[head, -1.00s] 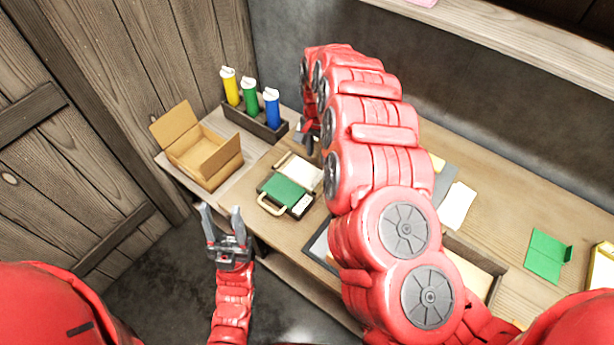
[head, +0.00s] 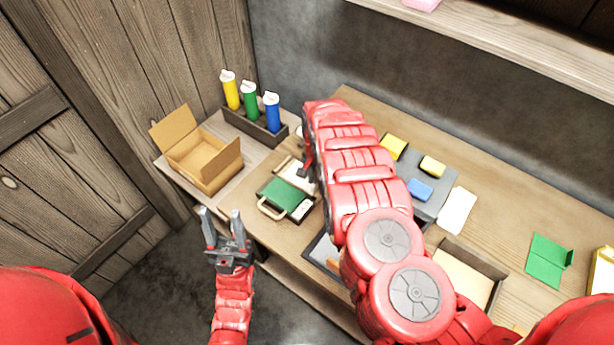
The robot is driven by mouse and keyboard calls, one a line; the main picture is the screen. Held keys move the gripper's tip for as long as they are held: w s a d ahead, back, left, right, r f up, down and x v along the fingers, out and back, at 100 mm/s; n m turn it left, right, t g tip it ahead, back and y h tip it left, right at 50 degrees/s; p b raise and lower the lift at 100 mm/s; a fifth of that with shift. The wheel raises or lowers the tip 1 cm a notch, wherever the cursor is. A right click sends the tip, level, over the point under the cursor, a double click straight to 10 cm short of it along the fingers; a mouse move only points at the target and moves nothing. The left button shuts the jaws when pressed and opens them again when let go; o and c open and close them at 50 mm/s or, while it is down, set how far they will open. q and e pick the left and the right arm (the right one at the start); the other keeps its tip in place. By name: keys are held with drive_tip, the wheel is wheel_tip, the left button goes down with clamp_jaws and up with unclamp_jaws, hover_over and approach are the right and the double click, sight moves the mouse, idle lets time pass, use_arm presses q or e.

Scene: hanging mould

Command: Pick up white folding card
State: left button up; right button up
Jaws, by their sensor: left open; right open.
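A white card (head: 457,211) lies on the table right of a grey mat. I cannot tell whether it is folded. Another white piece (head: 302,209) shows at the front of the green case; its kind is unclear. My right gripper (head: 304,170) is mostly hidden by my own red arm, above the back of the green case, well left of the white card. My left gripper (head: 221,214) is open and empty, in front of the table's edge and apart from everything.
A green case (head: 281,194) with a handle lies left of my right arm. An open cardboard box (head: 205,160) and a bottle rack (head: 240,126) stand at the left. The grey mat (head: 432,202) holds several blocks. A green folded card (head: 547,262) and an open tray (head: 493,264) are at the right.

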drive_tip(key=shift+f, duration=0.25)
drive_tip(key=shift+c, duration=0.3)
clamp_jaws()
drive_tip(key=shift+r, duration=0.15)
